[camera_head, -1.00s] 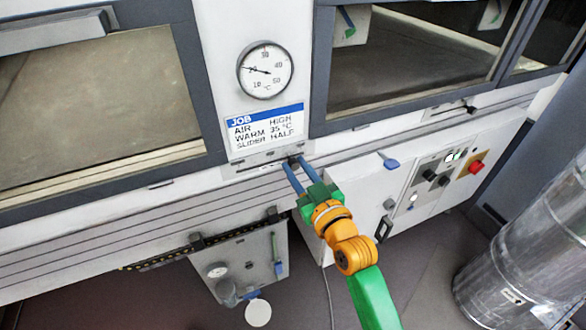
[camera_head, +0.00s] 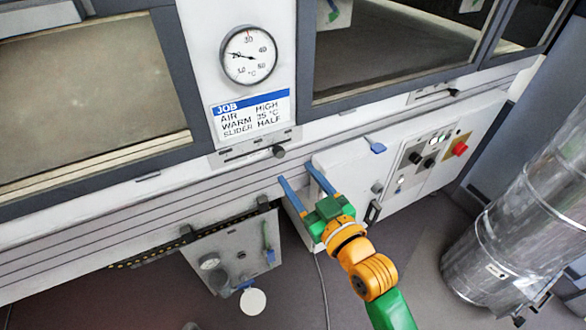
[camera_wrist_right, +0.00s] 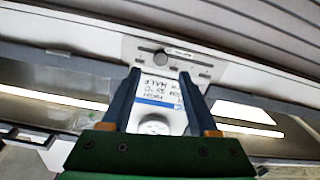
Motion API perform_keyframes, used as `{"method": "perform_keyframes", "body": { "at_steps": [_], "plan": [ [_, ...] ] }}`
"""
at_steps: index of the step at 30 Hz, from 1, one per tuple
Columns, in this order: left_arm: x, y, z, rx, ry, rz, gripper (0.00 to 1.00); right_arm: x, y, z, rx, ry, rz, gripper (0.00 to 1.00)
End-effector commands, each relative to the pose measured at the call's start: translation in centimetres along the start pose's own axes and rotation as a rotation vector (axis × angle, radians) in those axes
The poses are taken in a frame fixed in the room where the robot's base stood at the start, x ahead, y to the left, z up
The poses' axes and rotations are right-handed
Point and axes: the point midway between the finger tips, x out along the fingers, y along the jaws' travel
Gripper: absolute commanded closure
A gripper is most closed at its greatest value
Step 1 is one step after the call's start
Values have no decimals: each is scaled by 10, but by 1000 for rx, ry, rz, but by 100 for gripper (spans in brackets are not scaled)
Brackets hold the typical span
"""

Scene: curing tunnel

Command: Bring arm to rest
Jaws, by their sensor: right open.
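My right gripper (camera_head: 304,180) is open and empty, its two blue fingers spread apart in front of the machine's lower front. It is apart from the slider knob (camera_head: 278,151), which sits a little up and left of it in the head view. The knob also shows in the right wrist view (camera_wrist_right: 160,59), beyond the fingertips. In that view the right gripper (camera_wrist_right: 160,78) frames the job card (camera_wrist_right: 158,92). The job card (camera_head: 250,115) reads air high, warm 35 °C, slider half. My left gripper is in neither view.
Above the card is a round temperature dial (camera_head: 249,54). To the right are a blue lever (camera_head: 375,145), a control panel with a red button (camera_head: 460,149), and a large silver duct (camera_head: 530,230). A lower box (camera_head: 235,250) hangs below. Grey floor lies open between the box and duct.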

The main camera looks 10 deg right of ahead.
Motion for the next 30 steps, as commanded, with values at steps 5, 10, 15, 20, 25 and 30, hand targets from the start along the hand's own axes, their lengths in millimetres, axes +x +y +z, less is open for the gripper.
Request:
{"method": "perform_keyframes", "body": {
  "at_steps": [5,10,15,20,25,30],
  "plan": [
    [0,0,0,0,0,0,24,0,0,0,0,0,0,39],
    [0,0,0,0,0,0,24,1,0,2,1,-4,0,39],
    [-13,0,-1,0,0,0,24,2,-4,89,44,-235,0,39],
    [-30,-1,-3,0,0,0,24,-59,-22,245,111,-654,3,39],
    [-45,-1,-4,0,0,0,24,-193,-48,361,165,-1075,3,39],
    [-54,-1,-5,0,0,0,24,-318,-69,404,196,-1372,0,39]
  ]
}}
